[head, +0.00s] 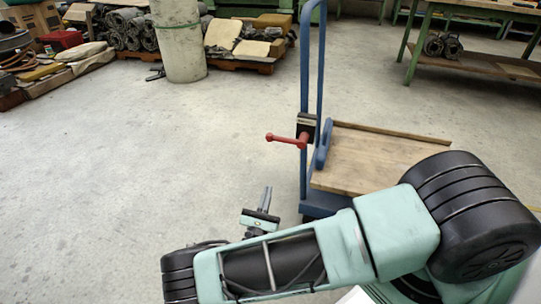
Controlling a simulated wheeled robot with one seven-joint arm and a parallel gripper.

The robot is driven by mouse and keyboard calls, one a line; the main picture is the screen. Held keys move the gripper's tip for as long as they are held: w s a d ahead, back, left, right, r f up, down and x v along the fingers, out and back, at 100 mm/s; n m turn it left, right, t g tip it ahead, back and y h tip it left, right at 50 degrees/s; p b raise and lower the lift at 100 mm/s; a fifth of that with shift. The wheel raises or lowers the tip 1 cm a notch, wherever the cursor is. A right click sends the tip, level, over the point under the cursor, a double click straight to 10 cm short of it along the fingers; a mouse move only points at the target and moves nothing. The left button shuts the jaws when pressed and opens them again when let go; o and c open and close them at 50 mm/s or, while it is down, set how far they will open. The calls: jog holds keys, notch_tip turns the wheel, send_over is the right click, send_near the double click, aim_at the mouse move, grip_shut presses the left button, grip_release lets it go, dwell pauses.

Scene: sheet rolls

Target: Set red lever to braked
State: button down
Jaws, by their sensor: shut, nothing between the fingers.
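The red lever (287,139) is on a dark bracket (306,128) fixed to the upright blue handle frame of a platform trolley. It points left from the bracket, about level, with a round knob at its free end. The trolley (375,156) has a wooden deck and a blue frame. My gripper (267,192) is below and a little left of the lever in the picture, apart from it. Its narrow fingers point up the picture and are shut and empty. My arm hides the near part of the trolley.
A pale round column (178,40) stands at the back, with pallets of rolls and sacks around it. A green workbench (478,50) stands at the back right. The concrete floor (130,160) to the left of the trolley is clear.

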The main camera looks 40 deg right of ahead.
jog(key=s+a+r+b+x, duration=0.1)
jog(key=r+x, duration=0.1)
jog(key=x, duration=1.1)
jog(key=shift+a+r+b, duration=0.15)
jog(key=shift+b, duration=0.25)
